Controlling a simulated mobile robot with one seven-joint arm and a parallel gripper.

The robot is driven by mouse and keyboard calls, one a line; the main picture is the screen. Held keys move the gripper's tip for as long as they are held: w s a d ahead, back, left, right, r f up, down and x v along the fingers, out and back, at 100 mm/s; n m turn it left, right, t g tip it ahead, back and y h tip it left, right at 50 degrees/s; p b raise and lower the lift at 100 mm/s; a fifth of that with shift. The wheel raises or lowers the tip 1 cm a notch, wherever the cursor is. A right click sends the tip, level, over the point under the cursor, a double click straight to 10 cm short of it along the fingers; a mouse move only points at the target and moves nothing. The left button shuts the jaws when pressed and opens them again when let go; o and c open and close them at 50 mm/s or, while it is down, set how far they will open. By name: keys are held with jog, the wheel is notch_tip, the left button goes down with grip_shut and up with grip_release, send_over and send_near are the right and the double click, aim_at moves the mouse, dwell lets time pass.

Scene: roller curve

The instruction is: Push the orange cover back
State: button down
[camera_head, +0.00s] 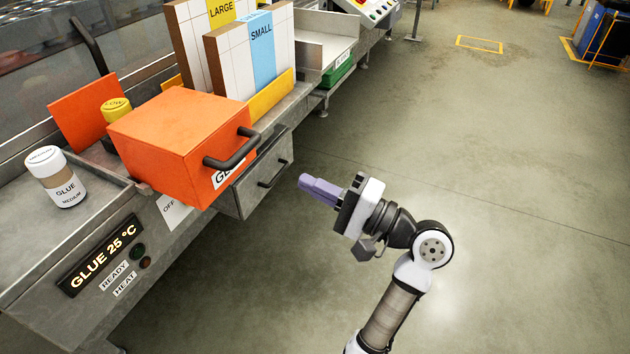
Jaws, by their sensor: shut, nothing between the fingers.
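The orange cover (165,135) is a box-shaped hood with a black bar handle (232,150) on its front right face. It sits on the metal machine bench and overhangs its front edge. A label on its front face is partly hidden behind the handle. My gripper (303,182) has purple fingers, shut and empty. It is in the air to the right of the cover, over the floor side, apart from the handle and pointing left toward the machine.
A metal drawer (258,180) with a handle is below the cover. A white glue jar (57,178) stands left, and a yellow-capped container (115,108) behind. Cartons marked SMALL (250,55) and LARGE (212,22) stand behind right. The floor (480,200) is clear to the right.

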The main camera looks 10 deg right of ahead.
jog(key=p+x, duration=0.2)
jog(key=x, duration=0.8)
jog(key=shift+a, duration=0.2)
jog(key=shift+w+a+f, duration=0.1)
jog(key=shift+w, duration=0.05)
jog(key=f+x, duration=0.2)
jog(key=x, duration=0.8)
jog(key=f+p+x, duration=0.1)
jog(key=f+x, duration=0.1)
jog(key=x, duration=0.8)
jog(key=shift+w+a+r, duration=0.2)
jog(key=shift+a+r, duration=0.05)
jog(key=shift+a, duration=0.25)
jog(key=shift+r, duration=0.1)
jog(key=shift+s, duration=0.1)
